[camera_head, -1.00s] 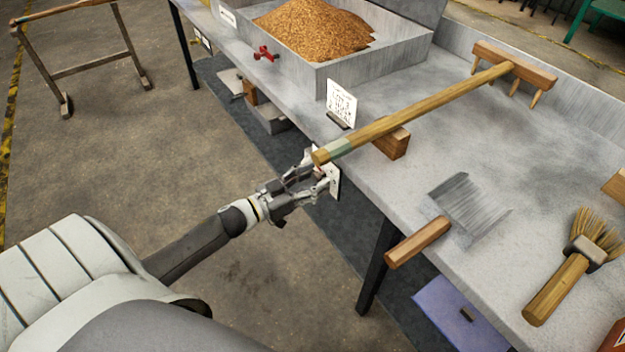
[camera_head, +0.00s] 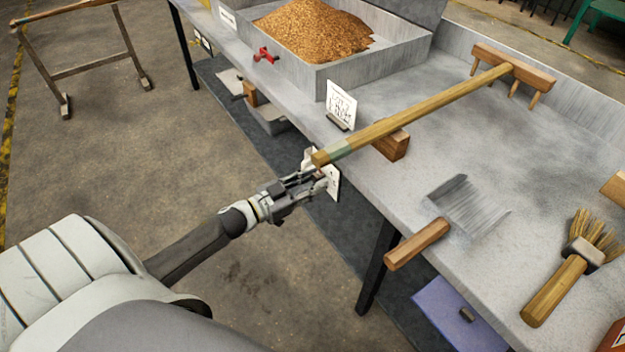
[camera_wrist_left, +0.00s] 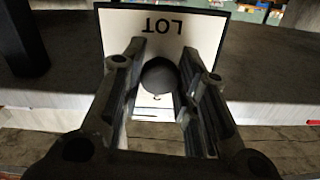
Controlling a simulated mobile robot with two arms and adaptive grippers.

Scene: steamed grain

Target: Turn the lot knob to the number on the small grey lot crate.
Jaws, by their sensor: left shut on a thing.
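My left gripper (camera_head: 318,178) is at the front edge of the grey bench, just below the handle end of the wooden rake. In the left wrist view its two fingers (camera_wrist_left: 160,85) are closed on the dark round lot knob (camera_wrist_left: 160,76), one on each side. The knob sits on a white plate (camera_wrist_left: 205,30) marked LOT, which appears upside down in that view. Part of the white plate (camera_head: 333,183) also shows beside the gripper in the head view. The knob's pointer and numbers are mostly hidden by the fingers. I cannot make out a numbered small grey lot crate. My right gripper is not in view.
The wooden rake (camera_head: 430,105) rests on a wood block, its handle overhanging the bench edge above my gripper. A white card (camera_head: 341,103), scraper (camera_head: 465,210) and brush (camera_head: 570,270) are on the bench (camera_head: 440,150). A grain tray (camera_head: 375,70) stands behind.

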